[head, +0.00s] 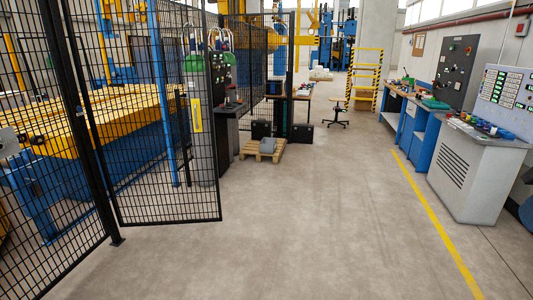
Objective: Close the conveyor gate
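A black wire-mesh gate panel (165,150) stands at the left, next to a thick black post (84,130). It hangs at an angle to the mesh fence (50,215) left of that post, and its free right edge reaches out over the floor. A yellow label shows at the panel's right side, but I cannot tell whether it is on the gate or behind it. The yellow and blue conveyor machine (120,105) shows through the mesh. The gate appears to stand open; its latch cannot be made out. My gripper is not in view.
The grey floor (310,230) in the middle is clear. A wooden pallet (262,152) with a grey item lies beyond the gate. A grey control cabinet (472,170) and blue workbench (412,120) line the right wall, beside a yellow floor line (435,220).

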